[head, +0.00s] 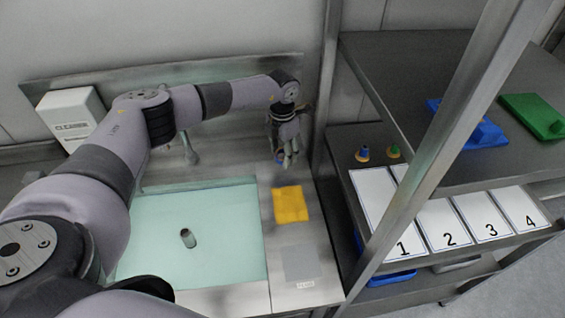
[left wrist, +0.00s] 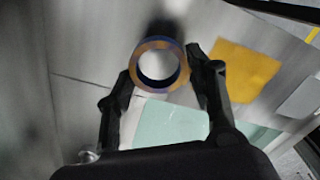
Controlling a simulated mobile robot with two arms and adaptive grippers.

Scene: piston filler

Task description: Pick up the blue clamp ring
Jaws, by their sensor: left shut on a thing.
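The blue clamp ring (left wrist: 160,64) shows in the left wrist view as a round ring with blue and orange-brown on it, its opening facing the camera. My left gripper (left wrist: 159,72) is shut on it, with one finger on each side. In the head view my left gripper (head: 287,158) points down over the metal counter, behind the yellow mat. A small bit of blue shows at its fingertips there, and the fingers hide most of the ring. My right gripper is not in view.
A yellow mat (head: 291,204) and a grey square (head: 301,263) lie on the counter. At right, a metal post (head: 440,140) and shelves with numbered white cards (head: 452,224) bound the space.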

